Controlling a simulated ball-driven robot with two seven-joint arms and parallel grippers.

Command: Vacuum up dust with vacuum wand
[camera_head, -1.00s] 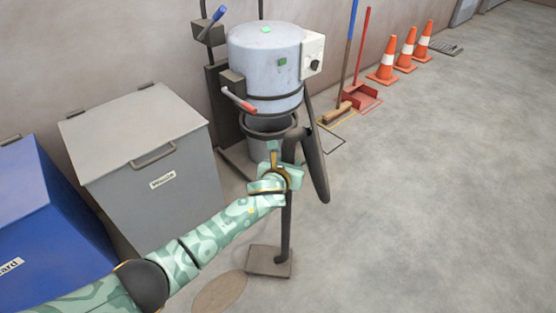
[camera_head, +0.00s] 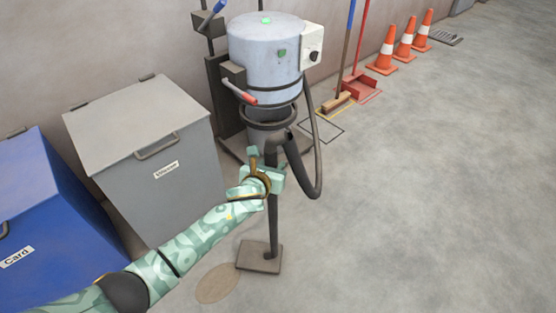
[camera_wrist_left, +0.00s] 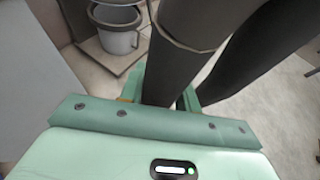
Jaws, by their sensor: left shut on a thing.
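The vacuum wand (camera_head: 272,225) is a dark tube standing nearly upright, with a flat grey-brown floor head (camera_head: 260,257) on the concrete. My left gripper (camera_head: 268,174) is shut around the upper part of the tube. In the left wrist view the dark wand (camera_wrist_left: 180,55) rises from between the fingers of the left gripper (camera_wrist_left: 165,100). The dust is a flat brown oval patch (camera_head: 218,285) on the floor. The floor head's left corner is right at the patch's right edge; I cannot tell whether they overlap. My right gripper is not in view.
A grey vacuum drum (camera_head: 265,65) stands behind, with a dark hose (camera_head: 319,165) looping to the wand. A grey waste bin (camera_head: 170,195) and a blue card bin (camera_head: 50,225) stand left. Brooms, a red dustpan (camera_head: 360,88) and orange cones (camera_head: 405,38) line the wall. Floor on the right is clear.

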